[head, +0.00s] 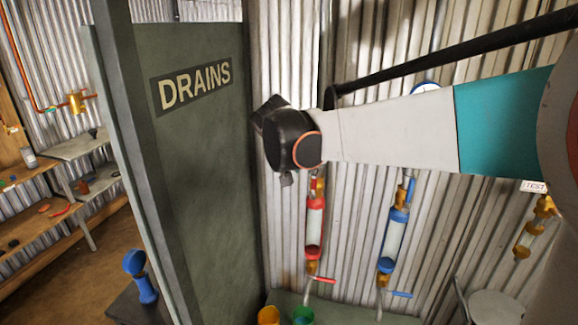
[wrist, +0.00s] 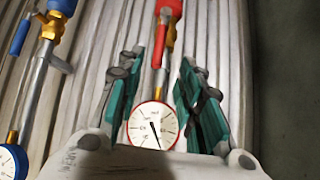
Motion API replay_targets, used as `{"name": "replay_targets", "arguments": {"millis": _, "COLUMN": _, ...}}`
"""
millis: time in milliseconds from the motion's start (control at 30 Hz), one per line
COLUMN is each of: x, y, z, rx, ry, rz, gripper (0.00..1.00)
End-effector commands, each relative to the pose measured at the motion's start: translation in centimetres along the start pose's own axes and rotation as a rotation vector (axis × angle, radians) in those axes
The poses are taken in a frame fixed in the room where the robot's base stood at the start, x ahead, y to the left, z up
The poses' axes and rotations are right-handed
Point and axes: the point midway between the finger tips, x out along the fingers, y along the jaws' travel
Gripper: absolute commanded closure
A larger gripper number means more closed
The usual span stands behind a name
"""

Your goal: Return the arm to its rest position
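My arm (head: 395,128) reaches in from the right edge across the head view, roughly level, in front of the corrugated wall. Its dark wrist end is near the DRAINS panel. Most of my gripper is hidden there behind the wrist. In the wrist view my gripper (wrist: 160,62) is open, its two teal-padded fingers apart. Nothing is held between them. A red-rimmed dial gauge (wrist: 153,127) and a red-fitted pipe (wrist: 166,35) show through the gap, beyond the fingers.
A green panel (head: 205,160) marked DRAINS stands left of my wrist. Red (head: 315,228) and blue (head: 394,238) sight tubes hang on the wall below my arm. Yellow (head: 268,315) and green (head: 303,316) containers stand low. A black bar (head: 450,55) runs above my arm.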

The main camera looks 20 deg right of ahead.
Motion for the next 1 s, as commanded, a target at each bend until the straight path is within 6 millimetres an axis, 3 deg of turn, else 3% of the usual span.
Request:
{"name": "replay_targets", "arguments": {"millis": 267, "x": -0.1, "y": 0.1, "z": 0.1, "rx": -0.001, "ry": -0.001, "rz": -0.001, "gripper": 0.66}}
{"name": "replay_targets", "arguments": {"millis": 433, "x": -0.6, "y": 1.7, "z": 2.3, "rx": -0.047, "ry": -0.028, "rz": -0.025, "gripper": 0.66}}
{"name": "replay_targets", "arguments": {"millis": 667, "x": -2.1, "y": 6.5, "z": 9.7, "rx": -0.209, "ry": -0.107, "rz": -0.12, "gripper": 0.66}}
{"name": "replay_targets", "arguments": {"millis": 1000, "x": -3.3, "y": 12.8, "z": 22.8, "rx": -0.453, "ry": -0.173, "rz": -0.31, "gripper": 0.66}}
